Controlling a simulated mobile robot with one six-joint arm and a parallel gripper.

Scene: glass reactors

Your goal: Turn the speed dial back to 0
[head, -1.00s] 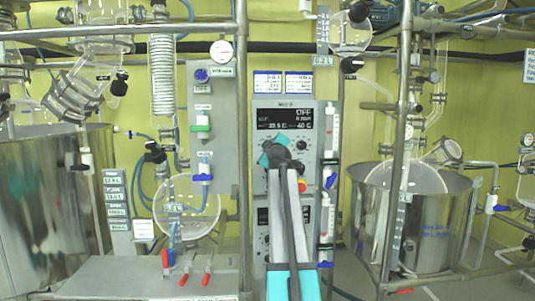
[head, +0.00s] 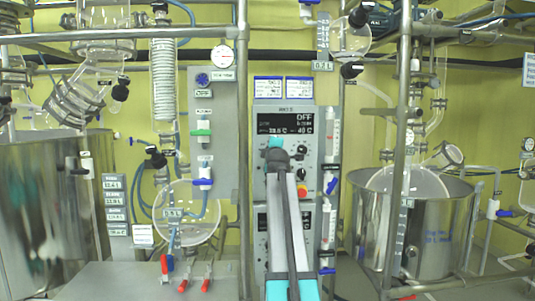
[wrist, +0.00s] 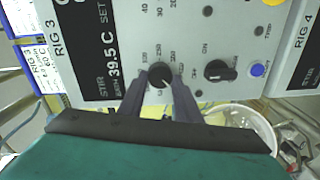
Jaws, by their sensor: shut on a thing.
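The speed dial (wrist: 161,72) is a small black round knob with a light pointer line, ringed by printed numbers, on the grey panel of RIG 3 (wrist: 130,22) in the wrist view. My gripper (wrist: 162,80) has one finger on each side of the dial and is shut on it. In the head view my gripper (head: 276,150) reaches up to the panel (head: 263,195) and hides the dial. The dark display (head: 285,123) above it reads OFF on top, with smaller temperature figures below. The exact number at the pointer is hard to read.
A second black knob (wrist: 218,71) with an ON mark and a blue button (wrist: 257,70) sit close beside the dial. In the head view a red and yellow button (head: 302,191) is right of my arm. Steel vessels (head: 425,230) and pipes stand on both sides.

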